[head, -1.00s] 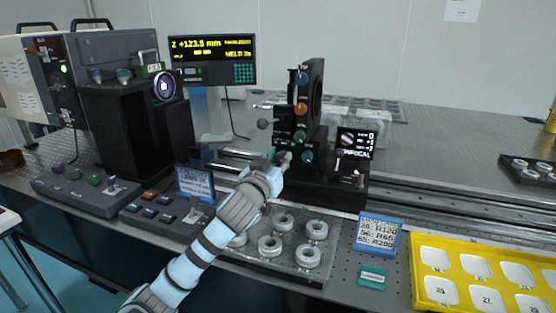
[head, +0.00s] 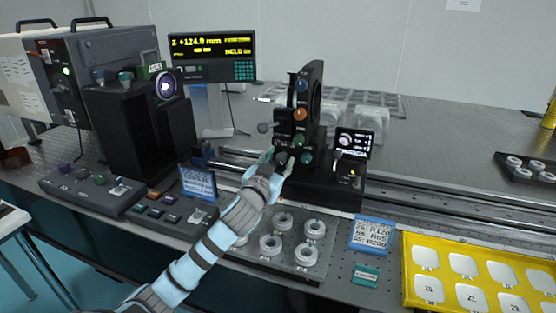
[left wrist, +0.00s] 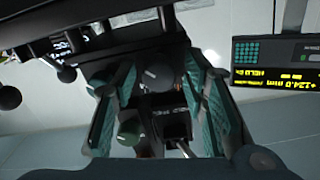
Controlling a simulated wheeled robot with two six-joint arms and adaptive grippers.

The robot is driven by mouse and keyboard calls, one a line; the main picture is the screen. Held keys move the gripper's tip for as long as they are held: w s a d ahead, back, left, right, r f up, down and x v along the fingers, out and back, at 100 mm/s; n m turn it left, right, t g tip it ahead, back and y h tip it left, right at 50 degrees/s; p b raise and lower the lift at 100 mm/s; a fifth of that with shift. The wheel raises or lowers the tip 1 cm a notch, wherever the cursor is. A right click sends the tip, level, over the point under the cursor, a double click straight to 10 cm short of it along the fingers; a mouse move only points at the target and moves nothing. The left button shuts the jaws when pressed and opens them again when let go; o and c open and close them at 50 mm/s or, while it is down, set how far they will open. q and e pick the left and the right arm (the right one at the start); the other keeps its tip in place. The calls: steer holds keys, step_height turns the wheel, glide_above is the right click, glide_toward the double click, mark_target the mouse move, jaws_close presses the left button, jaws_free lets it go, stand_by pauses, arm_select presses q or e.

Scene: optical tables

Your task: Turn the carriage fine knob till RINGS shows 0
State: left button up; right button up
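The black carriage stand (head: 316,95) carries several coloured knobs: blue, orange and green ones show on its front. My left gripper (head: 272,158) is at the lower front of this stand, with its fingers toward the knobs. In the left wrist view its two teal fingers stand wide apart, with a grey knob (left wrist: 156,78) between them and gaps showing on both sides. A green knob (left wrist: 128,130) is nearer the left finger. The display (head: 212,57) reads Z +124.0 mm. I cannot read RINGS in its small text. My right gripper is not in view.
A small dark screen (head: 354,143) stands right of the carriage. Ring-shaped parts sit on a plate (head: 255,259) below my arm. A blue card (head: 371,235) and a yellow tray (head: 411,291) are at the right. A control box (head: 90,198) is at the left.

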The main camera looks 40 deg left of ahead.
arm_select(q)
steer(key=shift+s+d, duration=0.1)
steer(key=shift+s, duration=0.1)
steer(key=v, duration=1.1)
steer(key=shift+s, duration=0.3)
steer(key=shift+s, duration=0.1)
